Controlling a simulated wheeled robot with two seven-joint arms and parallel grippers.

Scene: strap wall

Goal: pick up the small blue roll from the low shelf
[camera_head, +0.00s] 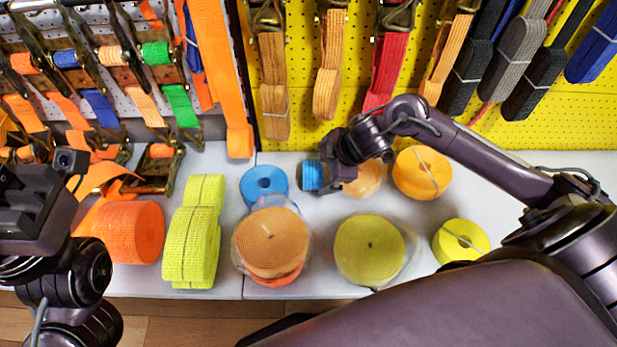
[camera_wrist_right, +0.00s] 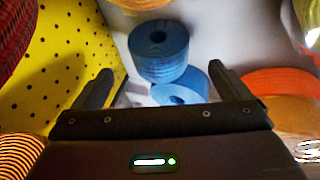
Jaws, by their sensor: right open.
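The small blue roll (camera_head: 312,176) is on the pale low shelf (camera_head: 215,270), at the tip of my right gripper (camera_head: 324,172), which partly hides it in the head view. In the right wrist view the small blue roll (camera_wrist_right: 182,88) lies between the spread fingers of my right gripper (camera_wrist_right: 164,76), nearer the right finger. Its lower part is hidden by the gripper body. I cannot tell whether a finger touches it. My left arm's wrist end (camera_head: 35,205) is at the left edge; its fingers do not show.
A larger blue roll (camera_head: 264,184) stands just left, close beyond the small one in the wrist view (camera_wrist_right: 158,52). An orange roll (camera_head: 362,178) is partly behind my right gripper. Tan (camera_head: 270,243) and yellow rolls (camera_head: 369,249) stand in front. Straps hang on the yellow pegboard (camera_head: 300,80).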

